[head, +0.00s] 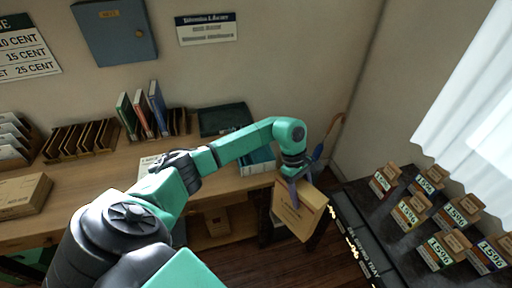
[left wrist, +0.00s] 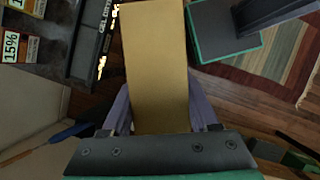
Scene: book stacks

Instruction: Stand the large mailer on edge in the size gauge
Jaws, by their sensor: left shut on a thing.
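The mailer (head: 300,211), a tan, box-like packet, hangs beyond the desk's right end in the head view. My left gripper (head: 293,190) is shut on it from above. In the left wrist view the mailer (left wrist: 157,60) fills the middle as a long tan face, with my left gripper's purple fingers (left wrist: 160,112) at its two sides. The mailer is clear of the desk and appears held in the air. I cannot tell for certain which thing is the size gauge. My right gripper is not in view.
A dark table (head: 388,215) with several price cards stands right of the mailer, a lettered black tray (head: 357,243) along its near edge. The wooden desk (head: 105,180) carries slotted racks (head: 82,140), upright books (head: 143,112) and a tan box (head: 22,193). A blue umbrella (head: 319,150) leans in the corner.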

